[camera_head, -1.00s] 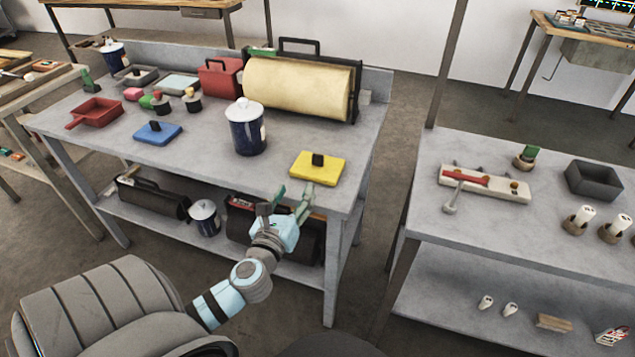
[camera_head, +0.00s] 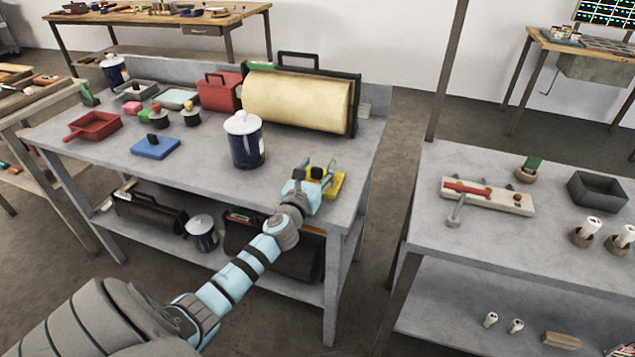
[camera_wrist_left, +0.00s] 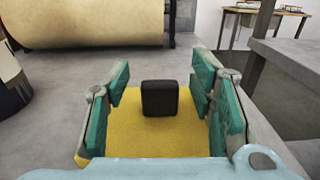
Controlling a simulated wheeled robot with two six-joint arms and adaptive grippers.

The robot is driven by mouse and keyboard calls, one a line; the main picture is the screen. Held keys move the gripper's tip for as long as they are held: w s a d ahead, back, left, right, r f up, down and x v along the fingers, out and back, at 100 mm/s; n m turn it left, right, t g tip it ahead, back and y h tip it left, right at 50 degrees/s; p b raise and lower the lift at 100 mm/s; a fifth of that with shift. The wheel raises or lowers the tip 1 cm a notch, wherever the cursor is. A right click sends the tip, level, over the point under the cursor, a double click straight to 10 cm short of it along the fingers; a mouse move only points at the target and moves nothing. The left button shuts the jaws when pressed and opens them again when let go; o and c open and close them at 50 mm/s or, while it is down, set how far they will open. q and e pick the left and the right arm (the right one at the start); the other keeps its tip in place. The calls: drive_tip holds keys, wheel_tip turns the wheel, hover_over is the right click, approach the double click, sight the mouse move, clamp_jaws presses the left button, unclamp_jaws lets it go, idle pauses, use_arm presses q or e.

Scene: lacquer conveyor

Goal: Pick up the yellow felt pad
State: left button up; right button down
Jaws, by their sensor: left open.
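The yellow felt pad (camera_head: 338,186) lies flat near the front right corner of the grey table, partly hidden behind my left gripper (camera_head: 318,168). In the left wrist view the pad (camera_wrist_left: 150,138) shows with its black block handle (camera_wrist_left: 160,98) standing upright on it. My left gripper (camera_wrist_left: 162,105) is open there, its green-padded fingers on both sides of the handle, with visible gaps between them and it. The pad's near edge is hidden by the gripper body. My right gripper is not in view.
A blue and white lidded can (camera_head: 244,140) stands left of the gripper. A large cream roll (camera_head: 298,100) in a black frame is behind. A blue pad (camera_head: 156,147) and red tray (camera_head: 94,126) are farther left. The table's right edge (camera_head: 368,185) is close to the pad.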

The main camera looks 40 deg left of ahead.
use_arm(q)
drive_tip(key=shift+s, duration=0.1)
clamp_jaws()
drive_tip(key=shift+r, duration=0.1)
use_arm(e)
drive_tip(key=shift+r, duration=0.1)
